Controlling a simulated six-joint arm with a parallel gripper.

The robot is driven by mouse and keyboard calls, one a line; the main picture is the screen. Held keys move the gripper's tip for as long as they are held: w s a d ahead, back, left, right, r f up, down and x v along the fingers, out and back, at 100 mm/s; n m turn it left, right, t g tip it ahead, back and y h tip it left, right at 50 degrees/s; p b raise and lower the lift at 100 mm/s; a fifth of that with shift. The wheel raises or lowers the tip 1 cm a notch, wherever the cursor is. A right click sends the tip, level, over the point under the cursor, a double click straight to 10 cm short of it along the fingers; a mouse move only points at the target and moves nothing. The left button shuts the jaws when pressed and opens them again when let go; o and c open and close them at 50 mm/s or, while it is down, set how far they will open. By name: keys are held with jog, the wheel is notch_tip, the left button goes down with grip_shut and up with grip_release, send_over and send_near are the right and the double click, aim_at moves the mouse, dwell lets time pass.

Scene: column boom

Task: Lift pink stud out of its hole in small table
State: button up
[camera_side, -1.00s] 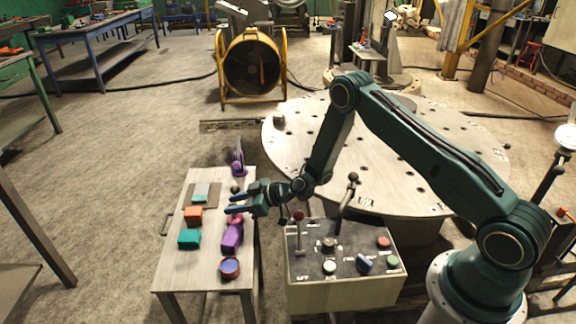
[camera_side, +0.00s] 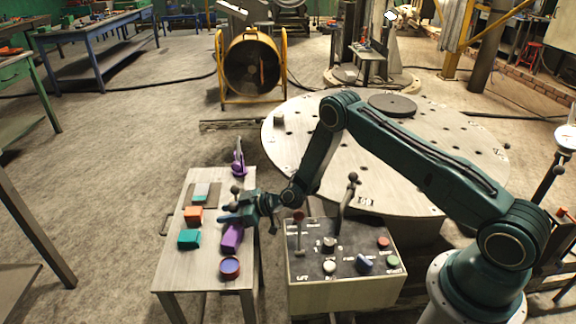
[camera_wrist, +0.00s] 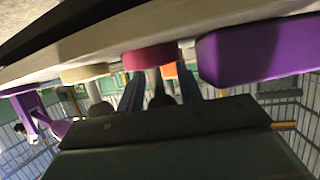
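The small table (camera_side: 192,268) stands at lower left in the side view. My gripper (camera_side: 228,215) is low over its right half, with its fingers pointing left. In the wrist view the pink stud (camera_wrist: 150,57) shows a round dark-pink head, ahead of and between my two fingers (camera_wrist: 160,90). The fingers look apart, with a gap on each side of the stud's pale stem. I cannot tell whether either finger touches it. In the side view the stud is hidden behind my gripper, and its hole is not visible.
A purple block (camera_side: 232,238) lies close beside my gripper; it also shows in the wrist view (camera_wrist: 262,50). An orange block (camera_side: 193,215), a teal block (camera_side: 189,239) and a round blue-topped tin (camera_side: 230,267) are on the table. The control box (camera_side: 345,290) stands at right.

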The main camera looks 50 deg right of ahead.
jog(key=shift+c, duration=0.3)
jog(key=c, duration=0.7)
jog(key=shift+r, duration=0.2)
notch_tip(320, 180, up, 20)
jog(key=shift+f, duration=0.15)
dwell(0.7)
